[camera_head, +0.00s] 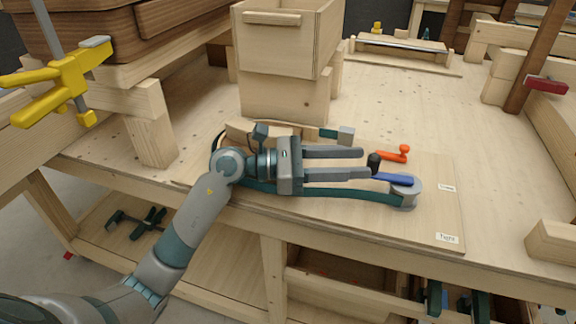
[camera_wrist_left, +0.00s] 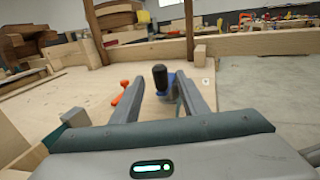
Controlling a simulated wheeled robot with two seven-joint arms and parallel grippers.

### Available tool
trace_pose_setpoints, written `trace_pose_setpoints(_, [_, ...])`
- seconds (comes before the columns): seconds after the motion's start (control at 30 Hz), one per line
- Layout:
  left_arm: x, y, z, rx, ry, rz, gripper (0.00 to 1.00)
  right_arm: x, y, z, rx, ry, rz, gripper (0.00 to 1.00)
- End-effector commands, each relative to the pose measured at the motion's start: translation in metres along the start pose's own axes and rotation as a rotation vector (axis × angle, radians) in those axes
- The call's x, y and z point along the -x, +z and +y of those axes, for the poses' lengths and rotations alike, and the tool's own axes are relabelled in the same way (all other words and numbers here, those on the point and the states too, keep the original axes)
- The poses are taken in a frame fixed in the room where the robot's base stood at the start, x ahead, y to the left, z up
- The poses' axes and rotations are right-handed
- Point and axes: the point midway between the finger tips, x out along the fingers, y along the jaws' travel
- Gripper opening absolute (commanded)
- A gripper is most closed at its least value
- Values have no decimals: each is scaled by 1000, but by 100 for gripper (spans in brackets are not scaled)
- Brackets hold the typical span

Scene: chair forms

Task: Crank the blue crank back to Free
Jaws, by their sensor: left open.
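The blue crank (camera_head: 395,179) sits on a round grey hub near the front right of a thin wooden board, its arm pointing left with a black knob (camera_head: 374,163) at the end. My left gripper (camera_head: 366,164) is open, its fingertips close to the black knob. In the left wrist view the black knob (camera_wrist_left: 160,77) stands upright between the two fingers (camera_wrist_left: 166,85), with the blue crank (camera_wrist_left: 167,85) partly hidden behind it. I cannot tell whether a finger touches it. A small label reading Tight (camera_head: 447,238) is at the board's front right corner; another label (camera_head: 447,188) is too small to read.
An orange-red handle (camera_head: 393,154) stands just behind the crank. A teal band (camera_head: 350,194) runs along the front to the hub. A wooden box (camera_head: 285,60) stands behind my gripper.

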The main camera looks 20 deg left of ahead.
Motion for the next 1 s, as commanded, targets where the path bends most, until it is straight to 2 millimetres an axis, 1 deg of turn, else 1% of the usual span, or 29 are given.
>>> trace_pose_setpoints(0.03, [11,-4,0,-1,1,4,40,-3,3,2,-1,2,-14,38])
trace_pose_setpoints(0.3, [66,-5,0,-1,1,5,40,-4,20,13,-9,13,-117,38])
trace_pose_setpoints(0.5, [103,-4,0,0,1,4,40,0,31,19,-15,18,-184,38])
trace_pose_setpoints(0.7, [121,-2,0,0,-1,2,40,10,17,17,-14,17,-177,38])
trace_pose_setpoints(0.83, [126,-1,0,-1,-1,3,40,14,13,17,-14,17,-177,38])
trace_pose_setpoints(1.0, [127,0,0,0,-1,2,40,15,12,17,-14,17,-177,38])
